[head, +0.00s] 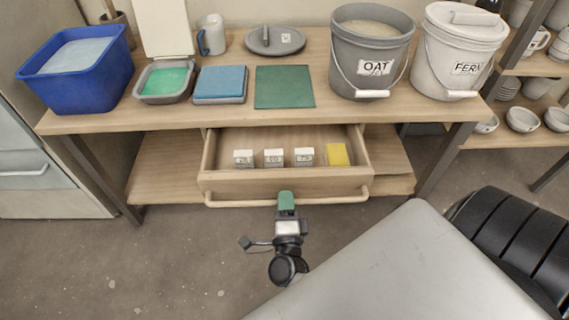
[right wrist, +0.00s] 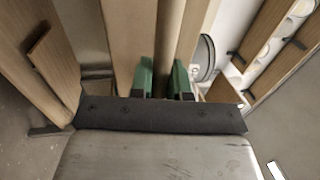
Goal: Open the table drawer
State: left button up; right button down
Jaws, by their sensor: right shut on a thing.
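The wooden table drawer (head: 232,185) is pulled out below the tabletop, and its inside shows. A long pale bar handle (head: 240,203) runs across its front. My right gripper (head: 286,200) is at the middle of this handle. In the right wrist view its green fingers (right wrist: 167,80) stand on either side of the handle bar (right wrist: 168,50), shut on it. Several small things lie in the drawer: white labelled blocks (head: 274,158) and a yellow one (head: 338,154). My left gripper is not in view.
On the table (head: 325,112) stand a blue tub (head: 75,90), an OAT bucket (head: 370,60), a FERN bucket (head: 455,60), a grey lid (head: 275,42), a mug (head: 212,38) and a green mat (head: 284,87). A shelf with bowls (head: 523,119) is at right. Floor shows in front.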

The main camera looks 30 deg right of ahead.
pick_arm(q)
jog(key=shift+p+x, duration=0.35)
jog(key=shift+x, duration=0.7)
pick_arm(e)
jog(key=r+v, duration=0.1)
jog(key=v, duration=0.5)
jog(key=shift+s+a, duration=0.2)
jog(key=shift+s, duration=0.15)
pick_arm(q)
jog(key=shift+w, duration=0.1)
pick_arm(e)
jog(key=shift+r, duration=0.1)
jog(key=c, duration=1.1)
grip_release()
